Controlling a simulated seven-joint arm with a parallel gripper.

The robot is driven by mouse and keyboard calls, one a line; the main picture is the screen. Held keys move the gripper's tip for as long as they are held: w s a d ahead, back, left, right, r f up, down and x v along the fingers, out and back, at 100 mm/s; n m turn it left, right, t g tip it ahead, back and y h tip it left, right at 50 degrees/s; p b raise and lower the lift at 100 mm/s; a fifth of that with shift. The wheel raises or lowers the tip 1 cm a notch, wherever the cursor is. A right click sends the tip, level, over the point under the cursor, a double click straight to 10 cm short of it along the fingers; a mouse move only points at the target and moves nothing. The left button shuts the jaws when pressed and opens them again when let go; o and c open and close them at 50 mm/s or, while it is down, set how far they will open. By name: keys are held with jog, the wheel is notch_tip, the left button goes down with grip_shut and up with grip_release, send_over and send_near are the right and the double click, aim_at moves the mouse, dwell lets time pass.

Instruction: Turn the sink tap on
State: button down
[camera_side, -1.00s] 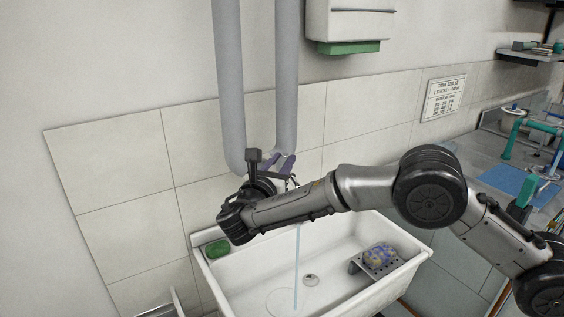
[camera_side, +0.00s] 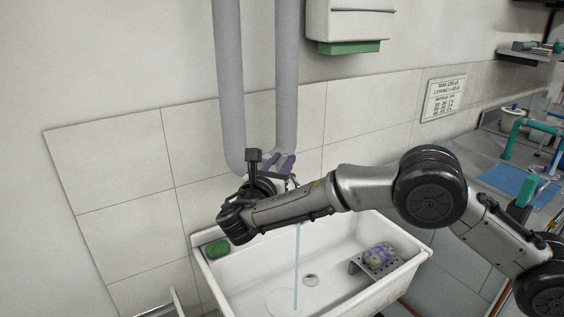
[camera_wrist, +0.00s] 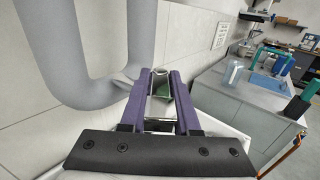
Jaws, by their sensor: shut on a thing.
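A thin blue-white stream of water (camera_side: 297,265) falls into the white sink (camera_side: 225,275). The tap is mostly hidden behind my arm in the side view; a bit of its metal (camera_side: 292,182) shows beside the fingers. My gripper (camera_side: 282,165), with purple fingers, is at the tap, in front of the grey pipes. In the wrist view my gripper (camera_wrist: 160,80) has its fingers on either side of a shiny metal tap part (camera_wrist: 159,75), and it is shut on the tap handle. The exact contact is hard to see.
Thick grey pipes (camera_side: 286,90) run down the wall close to my gripper. A green soap (camera_side: 217,249) lies at the sink's left corner. A sponge (camera_side: 380,256) sits on a metal rack in the sink. A dispenser (camera_side: 350,20) hangs above.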

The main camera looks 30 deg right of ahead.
jog(key=shift+r, duration=0.1)
jog(key=shift+s+n+t+y, duration=0.1)
jog(key=shift+n+t+y, duration=0.4)
jog(key=shift+t, duration=0.1)
jog(key=c, duration=0.6)
grip_release()
jog(key=shift+c, duration=0.2)
jog(key=v, duration=1.3)
jog(key=shift+s+a, duration=0.25)
jog(key=shift+s, duration=0.05)
